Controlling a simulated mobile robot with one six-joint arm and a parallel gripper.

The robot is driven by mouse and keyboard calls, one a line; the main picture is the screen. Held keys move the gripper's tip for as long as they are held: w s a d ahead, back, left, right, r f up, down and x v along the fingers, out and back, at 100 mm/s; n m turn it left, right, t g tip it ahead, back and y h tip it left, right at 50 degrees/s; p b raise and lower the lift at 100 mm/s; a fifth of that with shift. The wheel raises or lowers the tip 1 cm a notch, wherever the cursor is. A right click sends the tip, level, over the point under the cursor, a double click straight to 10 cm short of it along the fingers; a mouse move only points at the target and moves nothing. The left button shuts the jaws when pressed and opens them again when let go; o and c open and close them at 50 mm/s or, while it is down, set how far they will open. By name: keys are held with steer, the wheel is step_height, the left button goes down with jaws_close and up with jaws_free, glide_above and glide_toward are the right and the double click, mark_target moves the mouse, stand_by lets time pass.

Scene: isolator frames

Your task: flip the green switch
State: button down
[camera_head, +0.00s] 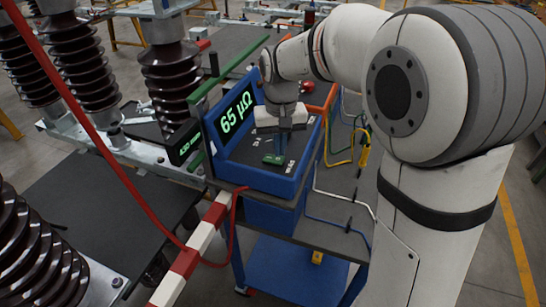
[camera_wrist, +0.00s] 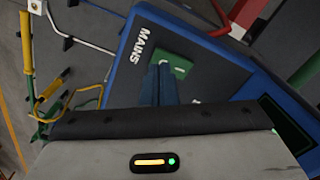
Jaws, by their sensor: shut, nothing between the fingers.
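The green switch (camera_head: 273,159) sits on the dark top panel of a blue instrument case (camera_head: 262,180). In the wrist view the green switch (camera_wrist: 181,65) lies beside the word MAINS, and its near left part is hidden behind my fingers. My gripper (camera_head: 279,148) points down at the panel, just above or at the switch. In the wrist view my gripper (camera_wrist: 158,68) shows its dark blue fingers shut together with nothing between them, their tips overlapping the switch's left edge. I cannot tell whether they touch it. The case's display (camera_head: 236,112) reads 65 µΩ in green.
The case stands on a blue cart (camera_head: 290,268). Red, yellow, green and white cables hang around it; a yellow clamp (camera_head: 363,155) is at its right. A red-and-white barrier bar (camera_head: 190,255) and brown ribbed insulators (camera_head: 172,75) stand to the left.

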mark_target(280, 159)
steer(key=shift+f+b, duration=0.7)
steer(key=shift+f, duration=0.3)
stand_by(0.6)
steer(key=shift+r+p, duration=2.8)
steer(key=shift+r, duration=0.8)
steer(key=s+d+m+t, duration=0.1)
steer(key=s+d, duration=0.6)
steer(key=s, duration=0.3)
steer(key=s+d+m+t, duration=0.1)
steer(key=s+d+t, duration=0.1)
steer(key=s+d, duration=0.5)
steer(key=s, duration=0.2)
steer(key=shift+s+r, duration=0.35)
steer(key=shift+s, duration=0.05)
